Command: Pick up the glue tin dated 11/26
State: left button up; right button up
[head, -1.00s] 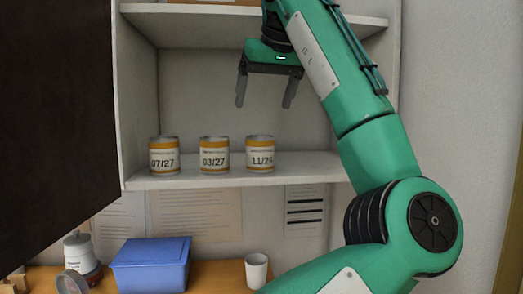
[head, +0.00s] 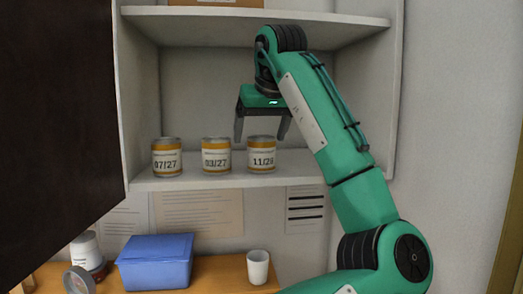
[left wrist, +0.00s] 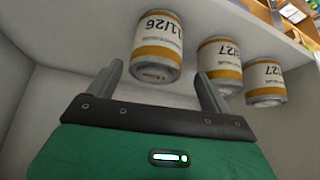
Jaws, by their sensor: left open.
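The glue tin dated 11/26 (head: 262,155) stands upright on the shelf, rightmost of three white tins with yellow bands. In the left wrist view the 11/26 tin (left wrist: 157,48) shows between and beyond the fingertips (left wrist: 159,75); no contact is visible. My right gripper is not in view.
The 03/27 tin (head: 216,155) stands close left of the 11/26 tin, and the 07/27 tin (head: 167,157) farther left. An upper shelf (head: 215,15) and the right cabinet wall (head: 366,105) bound the space. Below are a blue box (head: 155,262) and a white cup (head: 258,267).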

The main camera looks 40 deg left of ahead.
pick_arm(q)
jog(key=p+x, duration=0.1)
jog(key=x, duration=0.1)
jog(key=p+x, duration=0.1)
jog(key=x, duration=0.1)
jog(key=shift+w, duration=0.4)
jog(key=shift+f, duration=0.3)
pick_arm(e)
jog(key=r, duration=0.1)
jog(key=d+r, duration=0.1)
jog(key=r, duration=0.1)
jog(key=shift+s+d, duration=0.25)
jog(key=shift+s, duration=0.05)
pick_arm(q)
jog(key=shift+c, duration=0.3)
jog(key=c, duration=1.1)
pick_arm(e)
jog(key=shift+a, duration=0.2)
